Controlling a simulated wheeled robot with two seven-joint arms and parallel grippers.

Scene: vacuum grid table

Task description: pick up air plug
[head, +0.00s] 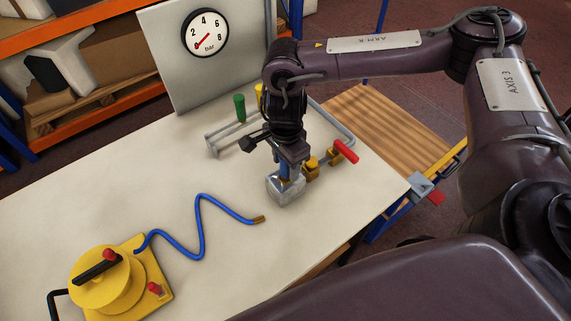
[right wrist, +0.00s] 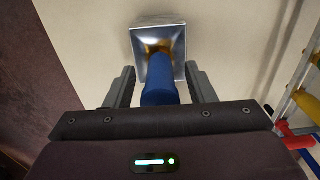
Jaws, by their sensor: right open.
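The air plug (head: 285,171) is a blue cylinder standing in a silver metal block (head: 286,191) near the table's right edge. In the right wrist view the plug (right wrist: 160,82) rises from a brass-coloured centre in the silver block (right wrist: 177,42). My right gripper (head: 290,163) is above the block with its fingers pointing down. In the right wrist view its open fingers (right wrist: 160,86) stand on either side of the plug, with a gap showing on each side. The gripper partly hides the plug in the head view. My left gripper is not in view.
A brass fitting with a red handle (head: 345,151) stands close right of the block. A metal pipe frame (head: 213,147) with green (head: 240,107) and yellow pieces lies behind. A blue hose (head: 201,225) runs to a yellow reel (head: 105,280). A pressure gauge (head: 205,34) stands at the back.

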